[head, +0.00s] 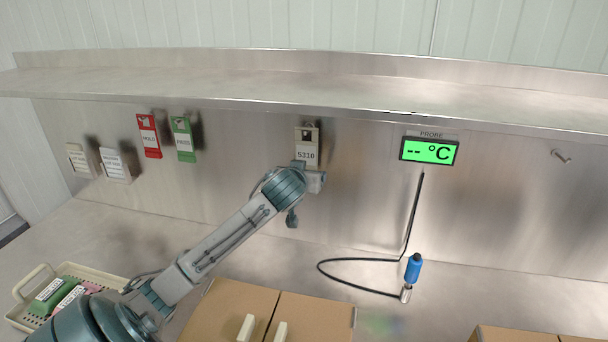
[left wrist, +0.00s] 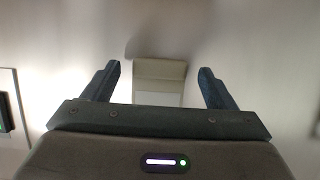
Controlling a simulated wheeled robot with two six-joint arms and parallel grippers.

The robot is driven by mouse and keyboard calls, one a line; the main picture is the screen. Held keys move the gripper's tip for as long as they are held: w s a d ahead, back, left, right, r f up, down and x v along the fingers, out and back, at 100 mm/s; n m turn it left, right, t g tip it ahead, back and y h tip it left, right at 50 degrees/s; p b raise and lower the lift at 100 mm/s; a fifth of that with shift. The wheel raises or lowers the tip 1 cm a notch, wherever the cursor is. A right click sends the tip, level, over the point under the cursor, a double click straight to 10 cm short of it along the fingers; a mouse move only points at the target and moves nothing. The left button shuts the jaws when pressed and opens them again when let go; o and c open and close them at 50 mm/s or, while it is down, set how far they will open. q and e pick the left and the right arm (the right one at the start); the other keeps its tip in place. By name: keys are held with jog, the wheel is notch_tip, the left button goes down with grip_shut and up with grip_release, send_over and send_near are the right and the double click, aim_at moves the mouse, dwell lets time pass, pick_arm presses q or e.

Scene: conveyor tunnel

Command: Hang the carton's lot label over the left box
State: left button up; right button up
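A beige tag with a white card reading S310 (head: 307,152) hangs flat against the steel back wall, above the left box. My left gripper (head: 312,177) is just in front of its lower part. In the left wrist view, the gripper (left wrist: 160,70) is open, its dark fingers apart on either side of the beige tag (left wrist: 158,69); nothing is visibly clamped, and contact is not clear. The left box (head: 230,309) is a brown carton at the bottom centre. The right box (head: 515,334) is cut off at the bottom right. My right gripper is not in view.
A bare peg (head: 562,157) sticks out at right. A red HOLD tag (head: 149,137), a green tag (head: 183,139) and white cards (head: 115,163) hang at left. A tray (head: 34,281) is at lower left.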

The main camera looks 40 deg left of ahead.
pick_arm(q)
jog(key=b+v, duration=0.3)
jog(key=v, duration=0.7)
jog(key=shift+s+d, duration=0.2)
jog(key=shift+s, duration=0.15)
dwell(0.3)
dwell(0.4)
